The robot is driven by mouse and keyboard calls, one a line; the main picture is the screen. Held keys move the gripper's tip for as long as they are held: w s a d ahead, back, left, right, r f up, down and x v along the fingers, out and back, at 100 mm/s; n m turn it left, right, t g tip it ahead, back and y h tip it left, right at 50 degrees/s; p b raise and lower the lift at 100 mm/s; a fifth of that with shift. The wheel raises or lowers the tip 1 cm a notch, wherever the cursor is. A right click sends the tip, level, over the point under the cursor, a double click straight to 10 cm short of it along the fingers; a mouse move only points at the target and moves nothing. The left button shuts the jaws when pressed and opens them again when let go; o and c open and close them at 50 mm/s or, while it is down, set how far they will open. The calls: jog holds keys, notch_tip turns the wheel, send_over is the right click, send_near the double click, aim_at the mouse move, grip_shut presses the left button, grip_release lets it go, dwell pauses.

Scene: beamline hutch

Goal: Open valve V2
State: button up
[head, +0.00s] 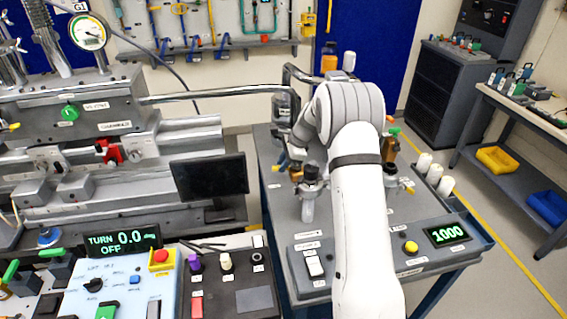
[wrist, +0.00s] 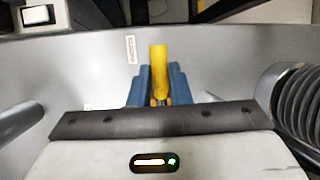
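In the wrist view a yellow lever handle (wrist: 158,56) stands between the two blue fingers of my gripper (wrist: 160,82). The fingers lie close against both sides of it, with no clear gap. A small label (wrist: 130,49) is beside the handle on the grey surface; I cannot read it surely. In the head view my arm reaches over the grey cart panel (head: 444,207) and hides much of its middle. Brass-coloured fittings (head: 295,172) show left of the arm. I cannot make out a V2 marking, and my gripper's fingertips are not clear there.
A curved metal pipe (head: 215,93) runs left of the arm. A corrugated cylinder (wrist: 300,108) is close on the right in the wrist view.

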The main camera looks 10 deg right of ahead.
grip_shut()
